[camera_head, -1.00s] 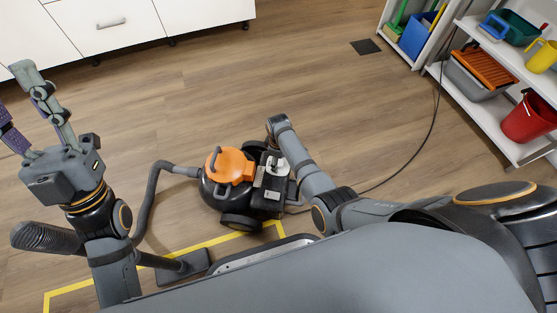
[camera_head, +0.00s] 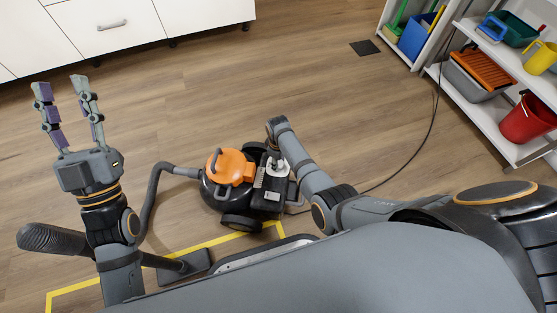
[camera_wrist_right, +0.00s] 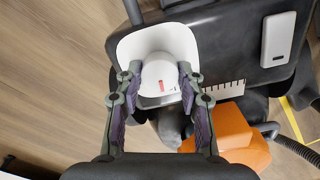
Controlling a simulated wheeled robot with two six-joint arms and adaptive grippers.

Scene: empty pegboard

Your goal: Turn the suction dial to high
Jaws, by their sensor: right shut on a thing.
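The vacuum cleaner (camera_head: 232,190), with a dark body and orange top, stands on the floor in the head view. In the right wrist view, its white suction dial (camera_wrist_right: 168,50) sits on a white plate (camera_wrist_right: 130,48) and carries a short red mark facing the gripper. My right gripper (camera_wrist_right: 159,80) has one finger on each side of the dial and is shut on it. In the head view my right forearm reaches over the vacuum, and the dial is hard to make out. My left gripper (camera_head: 60,88) is empty, fingers apart and pointing up, away from the vacuum.
A hose (camera_head: 152,195) curves from the vacuum toward the floor nozzle (camera_head: 190,266). Yellow tape (camera_head: 225,238) marks the floor. A cable runs right, toward shelves (camera_head: 490,115) with buckets. White cabinets (camera_head: 125,40) stand at the back. Open floor lies between.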

